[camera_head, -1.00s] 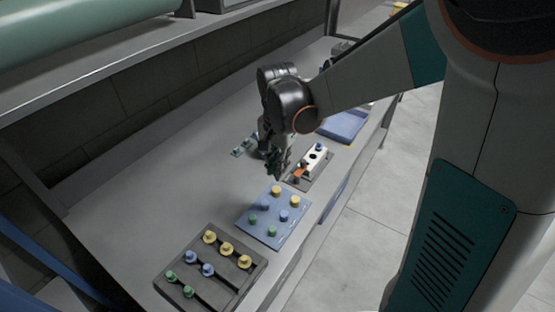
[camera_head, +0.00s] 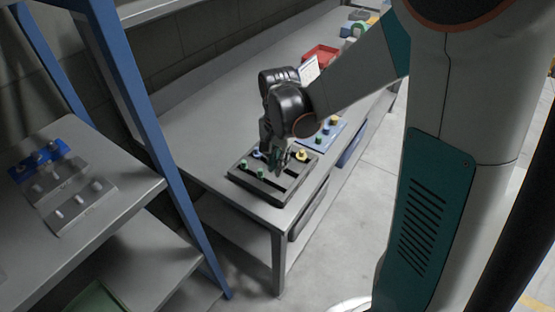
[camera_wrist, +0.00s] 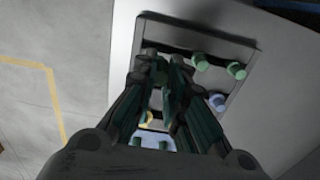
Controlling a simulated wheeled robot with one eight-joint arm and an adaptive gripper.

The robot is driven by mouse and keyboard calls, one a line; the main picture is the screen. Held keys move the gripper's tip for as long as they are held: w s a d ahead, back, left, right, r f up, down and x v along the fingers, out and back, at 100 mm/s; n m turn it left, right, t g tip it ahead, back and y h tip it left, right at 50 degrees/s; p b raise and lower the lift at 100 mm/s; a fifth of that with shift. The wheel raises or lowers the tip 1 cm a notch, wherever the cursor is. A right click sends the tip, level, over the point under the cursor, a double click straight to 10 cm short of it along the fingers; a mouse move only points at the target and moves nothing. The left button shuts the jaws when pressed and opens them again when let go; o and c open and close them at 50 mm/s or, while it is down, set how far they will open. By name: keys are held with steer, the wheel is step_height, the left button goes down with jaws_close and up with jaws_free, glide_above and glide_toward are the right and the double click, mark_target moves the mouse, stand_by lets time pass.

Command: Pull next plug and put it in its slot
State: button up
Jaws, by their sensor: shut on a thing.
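The dark slotted tray (camera_head: 285,193) sits near the table's front corner and holds green plugs (camera_head: 244,163), a blue plug (camera_head: 257,153) and a yellow plug (camera_head: 302,156). My gripper (camera_head: 276,168) is over the tray, pointing down and shut. What it grips is hidden by the fingers; it appears to be a plug, colour not visible. In the wrist view the fingers (camera_wrist: 163,68) reach over the tray (camera_wrist: 205,45), left of two green plugs (camera_wrist: 200,62) and a blue plug (camera_wrist: 218,101). The blue board (camera_head: 338,131) behind the tray carries several plugs.
A red bin (camera_head: 320,53) and other containers stand far back on the table (camera_head: 205,115). The table top left of my gripper is clear.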

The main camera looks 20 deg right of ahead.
steer(key=shift+f+b, duration=1.65)
steer(key=shift+f, duration=0.8)
steer(key=shift+f+b, duration=0.75)
steer(key=shift+f, duration=0.1)
steer(key=o, duration=0.8)
steer(key=shift+r, duration=0.1)
step_height(320, 180, up, 12)
steer(key=shift+f, duration=0.1)
steer(key=s+r+n+t, duration=0.1)
steer(key=s+n+t, duration=0.1)
steer(key=s, duration=0.3)
steer(key=s+r+n+t, duration=0.2)
steer(key=s+n, duration=0.3)
steer(key=s+r+n+t, duration=0.1)
steer(key=s+n+t, duration=0.2)
steer(key=s, duration=0.2)
steer(key=shift+r+n, duration=0.25)
steer(key=shift+n, duration=0.15)
